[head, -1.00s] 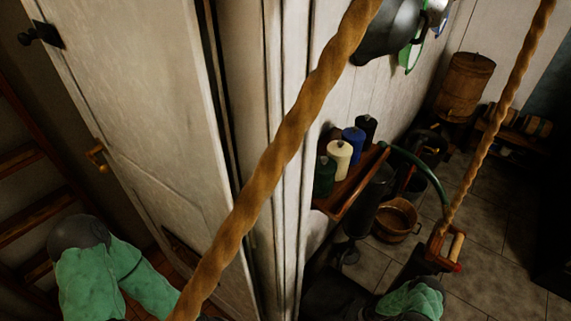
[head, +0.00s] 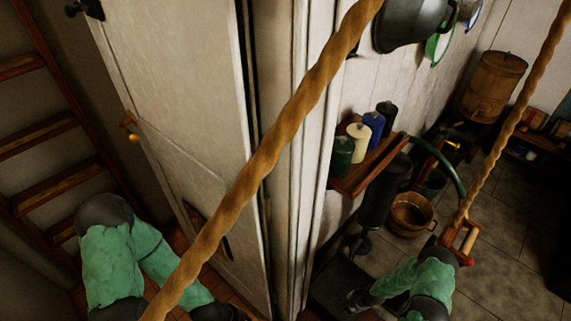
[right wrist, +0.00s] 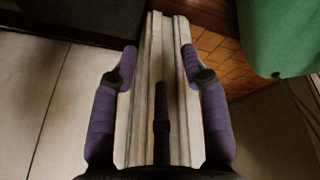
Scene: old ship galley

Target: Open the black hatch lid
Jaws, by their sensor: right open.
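I cannot make out a black hatch lid for certain. A dark flat surface (head: 335,285) lies low beside the white wall end in the head view, and I cannot tell whether it is the lid. My right gripper (head: 356,300) is over or beside this surface, small and dark.
Ropes (head: 270,150) cross the view. A shelf (head: 365,172) with bottles, a wooden tub (head: 410,214) and a barrel (head: 491,87) are right. Ladder steps (head: 60,190) are left.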

